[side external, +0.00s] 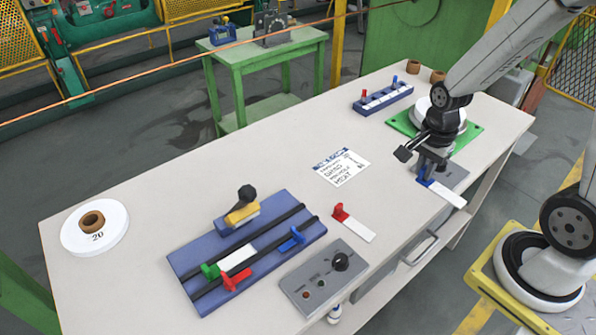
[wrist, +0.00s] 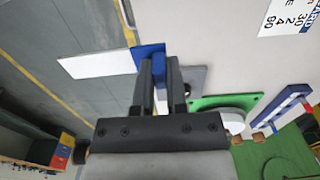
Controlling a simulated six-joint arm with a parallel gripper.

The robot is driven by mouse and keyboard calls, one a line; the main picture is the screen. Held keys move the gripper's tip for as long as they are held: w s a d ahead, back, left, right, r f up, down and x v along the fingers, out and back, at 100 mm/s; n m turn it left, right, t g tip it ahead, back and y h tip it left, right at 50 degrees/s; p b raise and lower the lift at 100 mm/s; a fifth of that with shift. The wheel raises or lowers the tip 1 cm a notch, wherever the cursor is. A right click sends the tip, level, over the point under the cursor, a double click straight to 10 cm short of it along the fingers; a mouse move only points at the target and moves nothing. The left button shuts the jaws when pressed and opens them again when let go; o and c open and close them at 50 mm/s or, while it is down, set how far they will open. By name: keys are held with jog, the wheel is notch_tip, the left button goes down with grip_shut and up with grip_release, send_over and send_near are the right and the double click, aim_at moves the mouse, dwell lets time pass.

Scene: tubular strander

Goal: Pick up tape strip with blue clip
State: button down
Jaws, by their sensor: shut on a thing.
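The tape strip with blue clip shows in the side view as a white strip (side external: 447,194) with a blue clip (side external: 424,174) at its left end. My gripper (side external: 428,168) is shut on the blue clip near the table's right front edge, beside a grey plate. In the wrist view, the blue clip (wrist: 148,57) is at the fingers of my gripper (wrist: 160,75). The white strip (wrist: 97,65) sticks out left, past the table edge with the floor behind it. The height above the table is hard to tell.
A red-clipped strip (side external: 353,224) lies mid-table beside a grey control box (side external: 326,279). A blue fixture (side external: 200,262) holds coloured clips. A blue rack (side external: 383,98), a green plate (side external: 474,128) and a grey plate (side external: 455,174) are near the arm. A written card (side external: 341,167) lies flat.

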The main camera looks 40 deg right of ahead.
jog(key=shift+s+a+r, duration=0.1)
jog(key=shift+s+r, duration=0.1)
jog(key=shift+s, duration=0.25)
jog(key=shift+s+a+r, duration=0.1)
jog(key=shift+s+r, duration=0.1)
jog(key=shift+s, duration=0.2)
jog(key=shift+w, duration=0.1)
